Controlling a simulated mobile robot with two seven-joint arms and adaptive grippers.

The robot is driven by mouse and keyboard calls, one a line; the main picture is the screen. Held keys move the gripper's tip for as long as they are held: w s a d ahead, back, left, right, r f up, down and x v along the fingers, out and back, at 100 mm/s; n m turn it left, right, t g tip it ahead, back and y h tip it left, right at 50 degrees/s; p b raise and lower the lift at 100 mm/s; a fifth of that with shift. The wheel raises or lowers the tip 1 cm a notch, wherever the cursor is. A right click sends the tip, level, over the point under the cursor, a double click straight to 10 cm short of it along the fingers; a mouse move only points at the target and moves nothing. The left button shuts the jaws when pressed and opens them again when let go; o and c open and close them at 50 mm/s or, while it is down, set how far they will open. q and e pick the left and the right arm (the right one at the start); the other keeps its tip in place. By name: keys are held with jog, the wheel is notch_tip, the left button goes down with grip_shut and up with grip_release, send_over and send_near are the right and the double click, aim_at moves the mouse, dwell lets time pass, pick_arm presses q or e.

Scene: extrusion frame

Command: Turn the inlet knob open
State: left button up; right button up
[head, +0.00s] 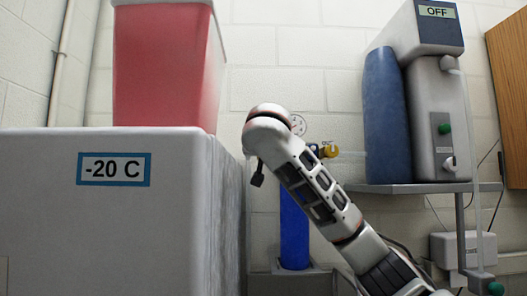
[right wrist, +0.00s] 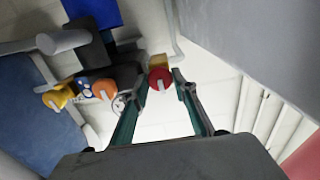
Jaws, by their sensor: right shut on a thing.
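In the right wrist view the two fingers of my right gripper (right wrist: 161,75) are closed around a red knob (right wrist: 160,80) with a pale handle bar, beside a brass-coloured fitting. An orange knob (right wrist: 104,89) and a yellow knob (right wrist: 57,97) sit to its left on the dark regulator body, with a round gauge (right wrist: 121,104) near the left finger. No label shows which knob is the inlet. In the head view my right arm hides most of the regulator; a gauge (head: 298,125) and yellow knob (head: 330,151) show above the blue cylinder (head: 295,236). My left gripper is out of view.
A freezer marked -20 C (head: 60,220) stands close left of my right arm, with a red bin (head: 165,65) on top. A shelf (head: 400,188) at right carries a blue tank (head: 386,115) and a grey device (head: 436,100) reading OFF.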

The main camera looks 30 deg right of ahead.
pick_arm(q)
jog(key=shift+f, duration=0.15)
pick_arm(e)
jog(key=shift+f, duration=0.1)
pick_arm(q)
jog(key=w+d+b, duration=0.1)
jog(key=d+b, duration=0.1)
jog(key=b, duration=0.1)
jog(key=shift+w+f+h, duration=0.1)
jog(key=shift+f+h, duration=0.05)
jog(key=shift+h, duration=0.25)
pick_arm(e)
jog(key=n, duration=1.7)
jog(key=shift+n, duration=0.6)
jog(key=o, duration=1.1)
jog(key=shift+a, duration=0.1)
